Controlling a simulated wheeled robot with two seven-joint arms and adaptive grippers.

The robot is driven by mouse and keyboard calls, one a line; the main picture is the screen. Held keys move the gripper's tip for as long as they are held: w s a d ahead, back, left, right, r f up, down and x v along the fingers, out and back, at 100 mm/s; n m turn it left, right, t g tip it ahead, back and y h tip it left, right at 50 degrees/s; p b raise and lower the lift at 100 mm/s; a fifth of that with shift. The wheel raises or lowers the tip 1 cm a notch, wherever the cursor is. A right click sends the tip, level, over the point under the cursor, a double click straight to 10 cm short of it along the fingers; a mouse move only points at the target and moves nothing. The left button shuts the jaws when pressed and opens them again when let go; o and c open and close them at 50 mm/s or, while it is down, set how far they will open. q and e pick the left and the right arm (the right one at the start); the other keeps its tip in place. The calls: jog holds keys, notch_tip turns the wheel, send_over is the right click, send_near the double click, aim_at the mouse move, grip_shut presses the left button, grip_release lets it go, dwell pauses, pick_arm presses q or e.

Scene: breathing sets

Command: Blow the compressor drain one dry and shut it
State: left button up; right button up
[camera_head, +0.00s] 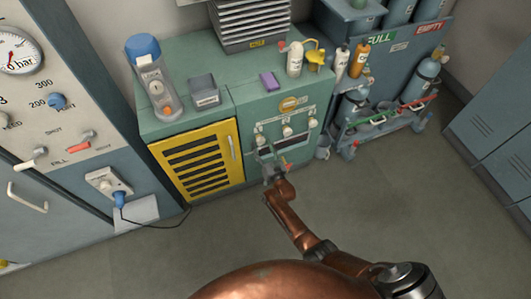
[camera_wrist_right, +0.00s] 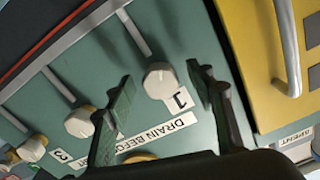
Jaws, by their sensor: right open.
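The compressor (camera_head: 185,125) is a green cabinet with a drain panel. Three white drain knobs stand in a row on it. Drain one (camera_head: 260,139) is the leftmost, nearest the yellow door. In the right wrist view drain one's knob (camera_wrist_right: 159,80) sits beside the printed "1", with a metal tube running up from it. My right gripper (camera_head: 271,166) is at the panel front, open and empty. In the wrist view its two dark fingers (camera_wrist_right: 160,88) stand on either side of the knob's line; contact cannot be told. My left gripper is out of view.
A yellow louvred door (camera_head: 197,162) with a bar handle is left of the panel. Bottles (camera_head: 295,58) and a purple block (camera_head: 268,80) stand on top. A cylinder rack (camera_head: 380,120) stands to the right. The floor (camera_head: 400,200) in front is clear.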

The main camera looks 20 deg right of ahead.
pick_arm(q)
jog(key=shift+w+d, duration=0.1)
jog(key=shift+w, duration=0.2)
pick_arm(e)
jog(key=s, duration=1.1)
jog(key=shift+s+d, duration=0.15)
jog(key=shift+s, duration=0.15)
